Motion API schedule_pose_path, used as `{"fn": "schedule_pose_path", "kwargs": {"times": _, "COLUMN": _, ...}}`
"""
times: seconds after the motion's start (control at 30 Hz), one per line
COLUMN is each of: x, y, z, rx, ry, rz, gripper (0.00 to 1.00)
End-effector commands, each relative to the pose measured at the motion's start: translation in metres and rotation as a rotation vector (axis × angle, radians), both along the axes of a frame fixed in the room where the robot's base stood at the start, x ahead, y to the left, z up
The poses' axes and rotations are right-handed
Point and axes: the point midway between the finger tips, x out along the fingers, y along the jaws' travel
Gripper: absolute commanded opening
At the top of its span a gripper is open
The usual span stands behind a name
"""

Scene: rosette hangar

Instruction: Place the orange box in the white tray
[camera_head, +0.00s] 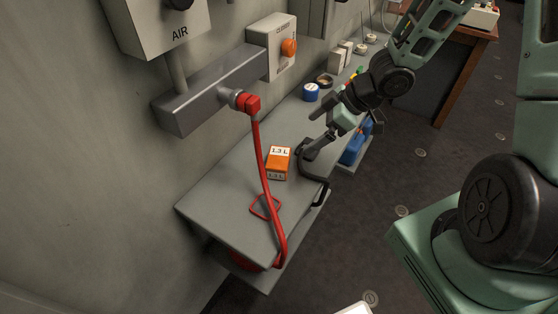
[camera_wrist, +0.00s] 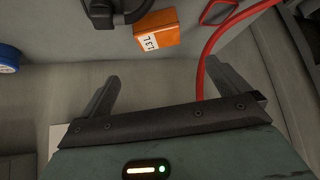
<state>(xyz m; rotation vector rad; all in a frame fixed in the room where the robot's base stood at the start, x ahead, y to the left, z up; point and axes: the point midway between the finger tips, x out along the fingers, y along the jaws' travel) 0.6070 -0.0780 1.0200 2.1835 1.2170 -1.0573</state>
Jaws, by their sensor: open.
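The orange box (camera_head: 278,163) with a white "1.3 L" label sits on the grey bench, left of the black fitting. It also shows in the wrist view (camera_wrist: 156,38), ahead of my fingers and apart from them. My gripper (camera_head: 312,129) is open and empty, above the bench behind and right of the box; its two fingers also show in the wrist view (camera_wrist: 160,74). A white corner (camera_head: 355,308) shows at the bottom edge of the head view; I cannot tell whether it is the white tray. No other clear white tray shows.
A red hose (camera_head: 264,170) hangs from the wall pipe across the bench, just left of the box. A black fitting (camera_head: 309,150) with a curved black part is close right of the box. A blue roll (camera_head: 311,92) stands farther back. Bare bench (camera_head: 215,205) lies front left.

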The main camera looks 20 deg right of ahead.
Motion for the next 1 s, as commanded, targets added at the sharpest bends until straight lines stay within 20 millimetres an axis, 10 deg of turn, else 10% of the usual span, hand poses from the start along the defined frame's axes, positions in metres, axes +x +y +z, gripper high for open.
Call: {"fn": "schedule_pose_path", "kwargs": {"times": 1.0, "x": 0.048, "y": 0.077, "z": -0.121, "rx": 0.002, "ry": 0.001, "rz": 0.007, "gripper": 1.0}}
